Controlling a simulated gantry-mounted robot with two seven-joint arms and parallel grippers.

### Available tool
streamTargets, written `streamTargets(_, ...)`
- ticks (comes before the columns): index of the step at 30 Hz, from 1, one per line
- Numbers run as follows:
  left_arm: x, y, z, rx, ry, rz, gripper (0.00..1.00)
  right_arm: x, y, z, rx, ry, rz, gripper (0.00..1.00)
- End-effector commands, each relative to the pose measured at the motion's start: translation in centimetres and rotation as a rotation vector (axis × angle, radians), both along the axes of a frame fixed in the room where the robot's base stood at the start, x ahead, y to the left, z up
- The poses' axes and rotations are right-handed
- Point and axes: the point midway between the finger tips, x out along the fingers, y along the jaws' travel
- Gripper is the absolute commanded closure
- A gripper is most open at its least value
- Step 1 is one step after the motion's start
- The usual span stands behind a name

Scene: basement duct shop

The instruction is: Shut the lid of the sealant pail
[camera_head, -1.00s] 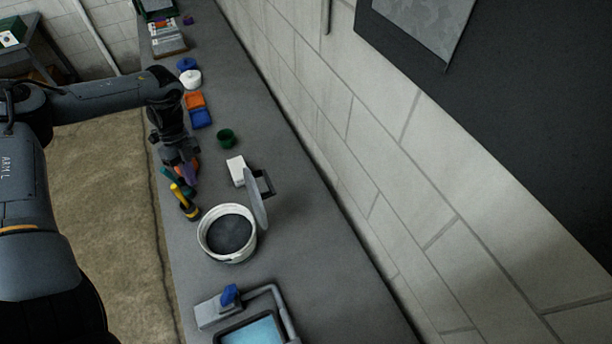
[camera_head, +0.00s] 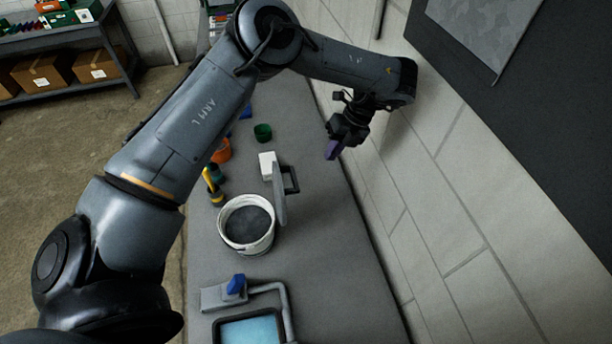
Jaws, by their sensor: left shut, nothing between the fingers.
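The white sealant pail (camera_head: 226,240) stands open on the grey bench, with dark contents inside. Its grey lid (camera_head: 279,194) stands about upright at the pail's right edge, with a dark handle-like bracket (camera_head: 292,179) beside it. My left gripper (camera_head: 333,151) is shut and empty, with purple fingertips. It is up and to the right of the lid in the picture, on the wall side, and apart from it. My right gripper is not in view.
A white box (camera_head: 267,166) stands just behind the lid, and a green cup (camera_head: 263,132) farther back. The block wall (camera_head: 440,200) bounds the right side.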

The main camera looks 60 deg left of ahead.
Motion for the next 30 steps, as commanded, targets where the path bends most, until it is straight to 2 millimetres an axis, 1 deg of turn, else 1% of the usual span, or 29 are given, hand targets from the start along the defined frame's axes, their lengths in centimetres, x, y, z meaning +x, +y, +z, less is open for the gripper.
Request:
streamTargets(1,-0.1,0.1,-1.0,-0.001,-0.001,-0.001,1.0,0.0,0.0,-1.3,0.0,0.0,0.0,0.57)
streamTargets(12,-2.0,0.6,-5.6,-0.001,0.0,-0.001,1.0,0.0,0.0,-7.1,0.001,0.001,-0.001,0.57)
streamTargets(15,-2.6,0.7,-6.7,-0.001,0.0,-0.001,1.0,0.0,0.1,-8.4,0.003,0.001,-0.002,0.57)
streamTargets(19,-3.6,1.0,-8.7,-0.003,0.002,0.003,1.0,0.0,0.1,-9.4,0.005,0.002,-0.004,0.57)
streamTargets(20,-4.0,1.1,-7.9,-0.005,0.0,0.003,1.0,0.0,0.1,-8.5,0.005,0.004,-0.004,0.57)
streamTargets(21,-4.6,1.3,-7.5,-0.006,0.002,0.004,1.0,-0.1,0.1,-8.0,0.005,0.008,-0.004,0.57)
streamTargets(25,-6.0,1.6,-7.4,-0.004,0.001,0.003,1.0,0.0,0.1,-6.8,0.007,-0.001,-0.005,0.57)
streamTargets(30,-7.0,1.9,-7.5,-0.004,0.0,0.002,1.0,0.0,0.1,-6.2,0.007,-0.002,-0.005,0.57)
